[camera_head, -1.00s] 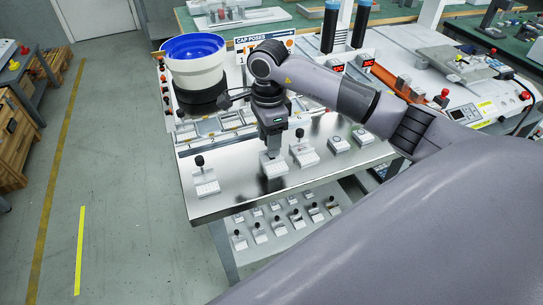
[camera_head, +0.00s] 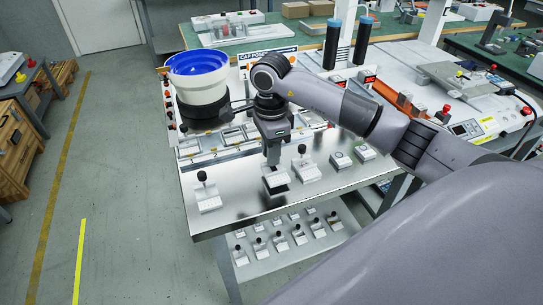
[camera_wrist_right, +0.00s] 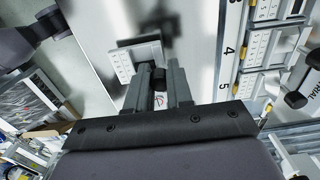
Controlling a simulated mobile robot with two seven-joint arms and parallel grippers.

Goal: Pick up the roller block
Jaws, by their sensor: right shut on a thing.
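My right gripper (camera_head: 273,158) points down over the steel bench top (camera_head: 240,205) and is shut on the black knob of a pale roller block (camera_head: 277,180). The right wrist view shows the same block (camera_wrist_right: 137,62), its dark knob (camera_wrist_right: 158,79) between the two fingers (camera_wrist_right: 159,88). A dark shadow lies beside and under the block, and it appears slightly raised off the steel.
Similar knobbed blocks stand on the bench to the left (camera_head: 208,195) and right (camera_head: 305,168). Two small fixtures (camera_head: 341,160) stand further right. A blue-and-white bowl feeder (camera_head: 198,75) rises behind. Several blocks are on the lower shelf (camera_head: 265,268).

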